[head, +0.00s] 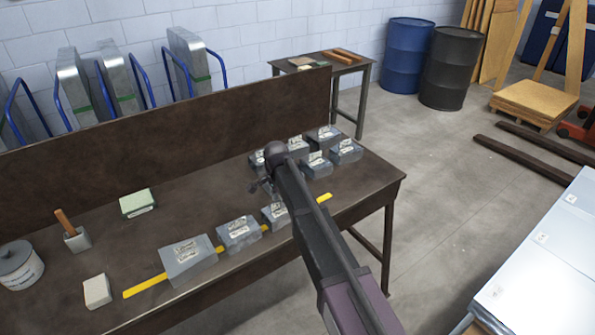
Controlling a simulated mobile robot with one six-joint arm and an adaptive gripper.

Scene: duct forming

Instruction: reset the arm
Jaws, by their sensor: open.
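My arm reaches up from the bottom of the head view, and its wrist end is over the brown workbench (105,185). Several grey labelled blocks are close by: one (239,233) in the front row, and one (346,151) in the group at the right end. My arm partly hides the blocks behind it. I cannot tell how high the gripper is above the bench.
A yellow strip (145,286) runs along the bench front. A backboard (150,122) closes the rear. Sheet metal (545,270) lies at right.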

